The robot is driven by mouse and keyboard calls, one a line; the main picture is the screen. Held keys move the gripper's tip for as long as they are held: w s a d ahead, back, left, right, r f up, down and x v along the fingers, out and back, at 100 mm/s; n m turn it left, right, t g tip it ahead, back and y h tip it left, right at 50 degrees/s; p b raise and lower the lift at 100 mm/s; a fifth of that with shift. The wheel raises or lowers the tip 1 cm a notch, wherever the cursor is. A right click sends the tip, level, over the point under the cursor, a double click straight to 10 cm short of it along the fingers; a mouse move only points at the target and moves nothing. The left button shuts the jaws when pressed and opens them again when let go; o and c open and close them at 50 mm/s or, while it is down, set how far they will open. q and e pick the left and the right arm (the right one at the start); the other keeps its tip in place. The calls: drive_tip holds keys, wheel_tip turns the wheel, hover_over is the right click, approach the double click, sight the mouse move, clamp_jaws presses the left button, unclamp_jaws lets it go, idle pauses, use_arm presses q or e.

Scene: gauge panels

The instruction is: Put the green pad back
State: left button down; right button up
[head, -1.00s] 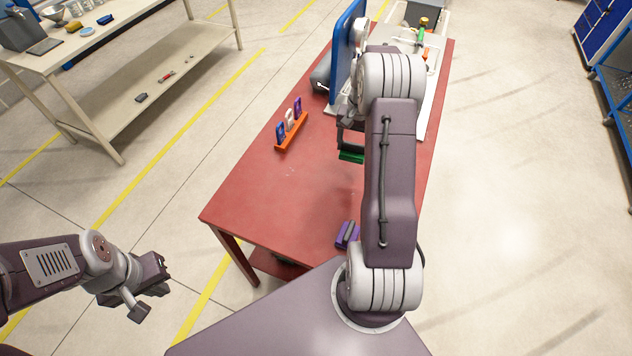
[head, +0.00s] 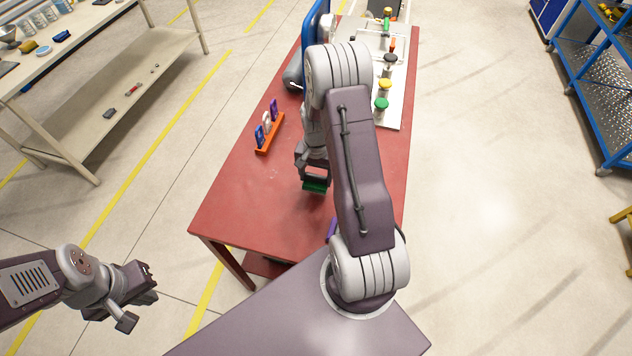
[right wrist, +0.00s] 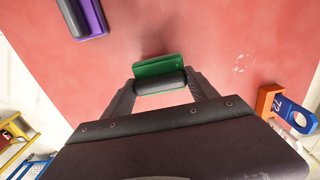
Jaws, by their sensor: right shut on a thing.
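The green pad (head: 315,187) has a dark handle and is held in my right gripper (head: 313,178), over the middle of the red table (head: 255,205). In the right wrist view the fingers of my right gripper (right wrist: 161,86) are shut on the handle, with the green pad (right wrist: 158,66) beyond it. I cannot tell whether the pad touches the table. A purple pad (right wrist: 93,16) with a dark handle lies on the table; in the head view my right arm mostly hides it. My left gripper (head: 152,281) is empty, left of the table; its jaw opening is unclear.
An orange rack (head: 263,150) with blue, white and purple tags stands near the table's left edge. A pale board (head: 393,118) with several coloured knobs lies farther back, near a blue upright panel (head: 313,24). The table's front left is clear.

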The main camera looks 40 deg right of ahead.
sight(315, 183)
wheel_tip(315, 183, down, 4)
drive_tip(key=shift+a+r+p, duration=0.1)
drive_tip(key=shift+p, duration=0.25)
drive_tip(key=shift+w, duration=0.15)
drive_tip(key=shift+f, duration=0.25)
drive_tip(key=o, duration=1.1)
drive_tip(key=shift+o, duration=1.1)
